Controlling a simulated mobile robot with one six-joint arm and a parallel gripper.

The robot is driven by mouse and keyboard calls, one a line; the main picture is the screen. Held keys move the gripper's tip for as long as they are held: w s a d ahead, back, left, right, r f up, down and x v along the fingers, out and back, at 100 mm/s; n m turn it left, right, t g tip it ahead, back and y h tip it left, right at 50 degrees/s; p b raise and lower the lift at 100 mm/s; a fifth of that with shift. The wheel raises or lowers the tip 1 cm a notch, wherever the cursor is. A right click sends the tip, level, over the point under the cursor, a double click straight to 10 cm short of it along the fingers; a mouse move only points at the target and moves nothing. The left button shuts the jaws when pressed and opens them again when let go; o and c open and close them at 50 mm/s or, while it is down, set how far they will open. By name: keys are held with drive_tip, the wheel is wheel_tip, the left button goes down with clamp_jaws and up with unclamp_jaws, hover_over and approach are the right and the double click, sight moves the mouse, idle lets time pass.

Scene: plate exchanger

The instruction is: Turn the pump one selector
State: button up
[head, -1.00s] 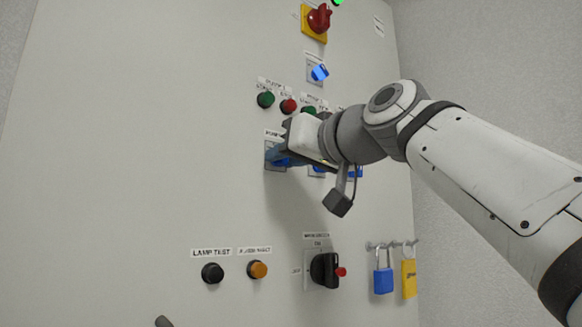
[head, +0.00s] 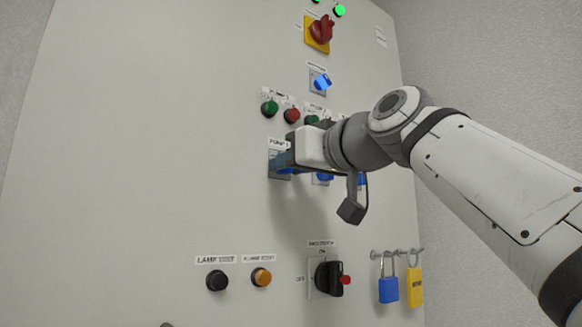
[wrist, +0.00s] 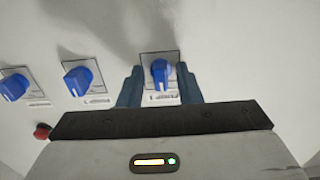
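The pump one selector is a blue knob (wrist: 160,72) on a pale square plate with a label, on the grey panel. In the wrist view its handle lies along the picture's vertical. My gripper (wrist: 159,85) has its two blue-grey fingers either side of the knob, with a narrow gap showing on each side. In the head view my gripper (head: 284,160) is at the panel under the pump label. It hides most of the selector there; part of the plate (head: 272,158) shows at its left.
Two more blue selectors (wrist: 78,80) (wrist: 14,87) stand in the same row. Green (head: 270,109) and red (head: 292,115) buttons sit close above my gripper. A black rotary switch (head: 328,279) and padlocks (head: 388,289) are lower. The panel's left side is bare.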

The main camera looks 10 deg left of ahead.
drive_tip(key=shift+o, duration=0.2)
drive_tip(key=b+v, duration=0.2)
drive_tip(key=v, duration=0.5)
drive_tip(key=shift+s+d, duration=0.25)
drive_tip(key=shift+s, duration=0.05)
idle(0.3)
drive_tip(key=w+d+f+m+g+h, duration=0.1)
drive_tip(key=w+d+f+m+h, duration=0.15)
drive_tip(key=f, duration=0.75)
drive_tip(key=w+d+f+m+g+h, duration=0.1)
drive_tip(key=w+d+f+m+h, duration=0.15)
drive_tip(key=f, duration=0.85)
drive_tip(key=w+d+f+m+g+h, duration=0.1)
drive_tip(key=w+d+f+h, duration=0.2)
drive_tip(key=f, duration=0.7)
drive_tip(key=s+d+f+m+g+h, duration=0.1)
drive_tip(key=s+d+f, duration=0.3)
drive_tip(key=f, duration=0.7)
drive_tip(key=s+d+f+m+g+h, duration=0.1)
drive_tip(key=s+d+f+g+h, duration=0.1)
drive_tip(key=s+f, duration=0.5)
drive_tip(key=s+d+f+m+g+h, duration=0.1)
drive_tip(key=s+d+f, duration=0.4)
drive_tip(key=f, duration=1)
drive_tip(key=shift+s+d+m+g+h, duration=0.4)
drive_tip(key=shift+d+g+h, duration=0.35)
drive_tip(key=shift+g, duration=0.25)
